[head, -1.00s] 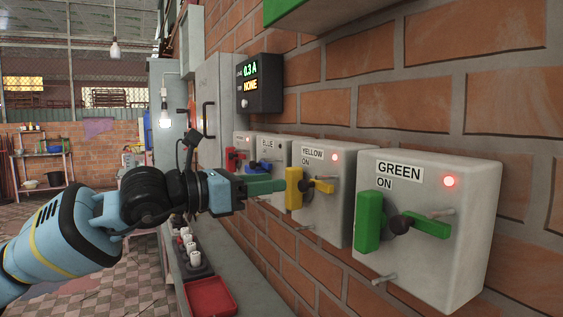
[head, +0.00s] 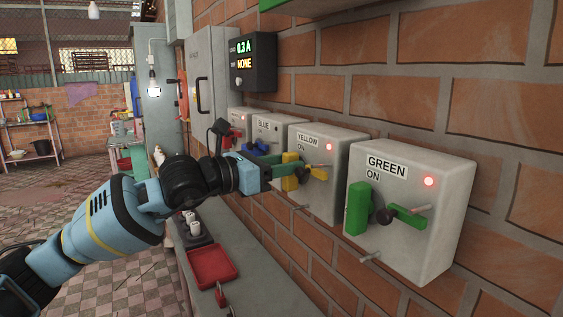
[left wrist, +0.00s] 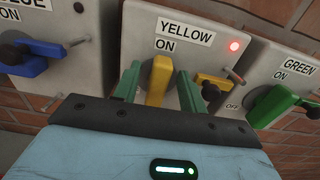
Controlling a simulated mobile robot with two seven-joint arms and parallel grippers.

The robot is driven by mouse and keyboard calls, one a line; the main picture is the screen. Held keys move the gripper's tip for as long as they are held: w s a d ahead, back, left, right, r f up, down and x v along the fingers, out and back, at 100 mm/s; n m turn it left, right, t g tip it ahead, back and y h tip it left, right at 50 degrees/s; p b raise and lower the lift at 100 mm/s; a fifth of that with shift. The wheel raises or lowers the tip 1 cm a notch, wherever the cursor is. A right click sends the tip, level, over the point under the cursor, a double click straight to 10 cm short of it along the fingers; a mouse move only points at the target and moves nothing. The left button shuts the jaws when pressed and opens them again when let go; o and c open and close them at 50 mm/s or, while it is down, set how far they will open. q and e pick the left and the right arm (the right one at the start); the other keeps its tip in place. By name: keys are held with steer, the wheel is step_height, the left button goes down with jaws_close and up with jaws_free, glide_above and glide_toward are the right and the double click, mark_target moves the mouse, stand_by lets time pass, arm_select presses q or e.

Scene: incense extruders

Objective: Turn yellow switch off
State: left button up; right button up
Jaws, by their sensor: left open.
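The yellow switch box (head: 331,188) is on the brick wall, its label reading YELLOW and ON, with a red light lit. Its upright yellow handle (left wrist: 158,80) shows in the left wrist view, with a yellow lever (left wrist: 212,82) to its right. My left gripper (left wrist: 159,71) is open, with one green finger on each side of the yellow handle. I cannot tell whether either finger touches it. In the head view, my left gripper (head: 292,170) reaches the yellow box from the left and partly hides the handle. My right gripper is not in view.
The green switch box (head: 440,220) is nearest on the right, its light lit. The blue switch box (head: 270,128) and a red switch (head: 231,133) are farther left. A display (head: 252,64) reads 0.3 A and NONE. A red tray (head: 211,266) sits on the grey bench (head: 260,285) below.

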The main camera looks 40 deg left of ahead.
arm_select(q)
jaws_close()
